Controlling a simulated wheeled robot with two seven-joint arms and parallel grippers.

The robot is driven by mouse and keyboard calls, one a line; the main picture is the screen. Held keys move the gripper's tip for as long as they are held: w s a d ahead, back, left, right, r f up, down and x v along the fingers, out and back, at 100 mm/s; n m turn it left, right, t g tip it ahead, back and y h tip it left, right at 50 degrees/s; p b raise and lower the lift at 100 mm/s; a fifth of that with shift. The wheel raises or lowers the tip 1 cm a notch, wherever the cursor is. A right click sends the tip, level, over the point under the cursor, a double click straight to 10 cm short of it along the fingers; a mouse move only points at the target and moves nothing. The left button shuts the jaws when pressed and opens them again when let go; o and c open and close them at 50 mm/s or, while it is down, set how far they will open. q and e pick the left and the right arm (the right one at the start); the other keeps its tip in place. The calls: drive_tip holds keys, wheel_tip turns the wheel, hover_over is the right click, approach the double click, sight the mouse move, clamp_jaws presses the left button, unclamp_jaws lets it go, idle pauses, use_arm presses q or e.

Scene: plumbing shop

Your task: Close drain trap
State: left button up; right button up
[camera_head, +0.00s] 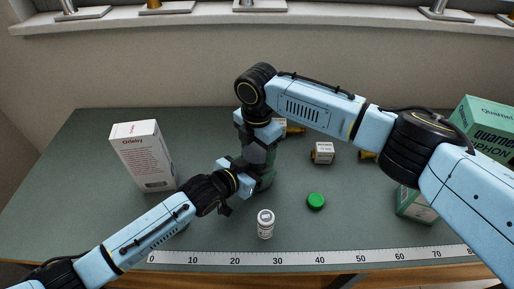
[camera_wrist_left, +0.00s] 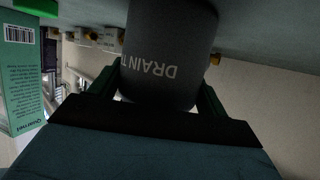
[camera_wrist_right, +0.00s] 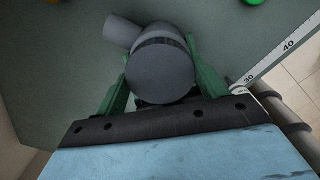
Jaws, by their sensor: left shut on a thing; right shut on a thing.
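The drain trap is a dark grey cylinder (camera_wrist_left: 165,60) with pale "DRAIN T..." lettering in the left wrist view. My left gripper (camera_head: 243,180) is shut on its body from the side, with a green finger on each side. My right gripper (camera_head: 259,152) points down from above. The right wrist view shows its green fingers shut on the round dark grey top (camera_wrist_right: 160,72) of the trap. A short grey side pipe (camera_wrist_right: 121,33) sticks out there. In the head view the grippers hide most of the trap; whether its top sits fully down cannot be told.
A white box (camera_head: 145,155) stands at left. A white bottle (camera_head: 265,225) and green cap (camera_head: 316,201) are in front. A small brass-and-white part (camera_head: 322,153) stands behind. Green boxes (camera_head: 487,122) are at right. A ruler strip (camera_head: 300,260) runs along the front edge.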

drive_tip(key=m, duration=0.3)
drive_tip(key=shift+a+m, duration=0.1)
drive_tip(key=shift+m, duration=0.2)
use_arm(q)
drive_tip(key=shift+s, duration=0.1)
use_arm(e)
drive_tip(key=m, duration=0.4)
drive_tip(key=o, duration=1.1)
drive_tip(key=shift+w, duration=0.1)
drive_tip(key=shift+r, duration=2.25)
drive_tip(key=shift+c, duration=0.4)
